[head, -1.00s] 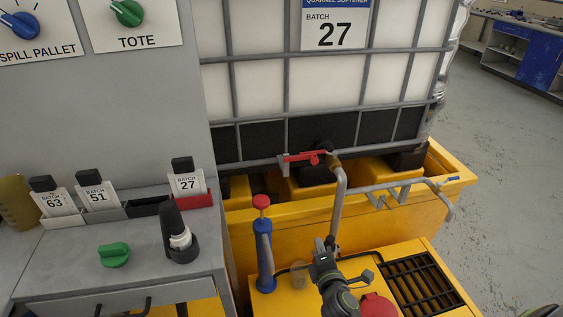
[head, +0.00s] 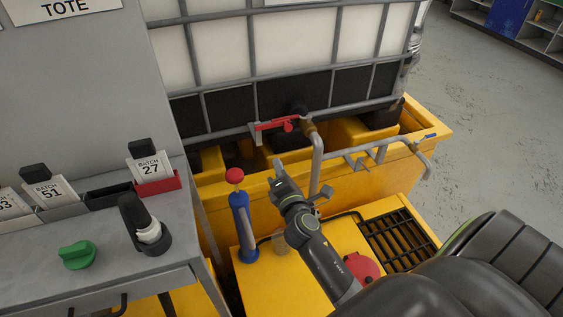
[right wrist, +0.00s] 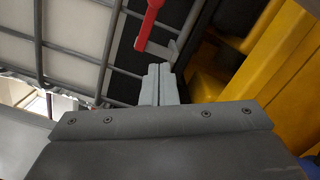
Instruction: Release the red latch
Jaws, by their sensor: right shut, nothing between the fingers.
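The red latch (head: 278,124) is a flat red lever at the tote's lower front edge, beside a grey bracket and the top of a grey pipe. In the right wrist view the red latch (right wrist: 149,24) shows at the top, just beyond the fingertips. My right gripper (head: 278,166) is shut and empty, below the latch and apart from it. Its closed fingers show in the right wrist view (right wrist: 160,72). My left gripper is not in view.
The caged white tote (head: 290,40) stands in a yellow spill pallet (head: 350,190). A blue pump with a red knob (head: 240,215) stands left of my right gripper. The grey pipe (head: 318,165) rises close on its right. A grey desk (head: 110,270) with batch cards is at left.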

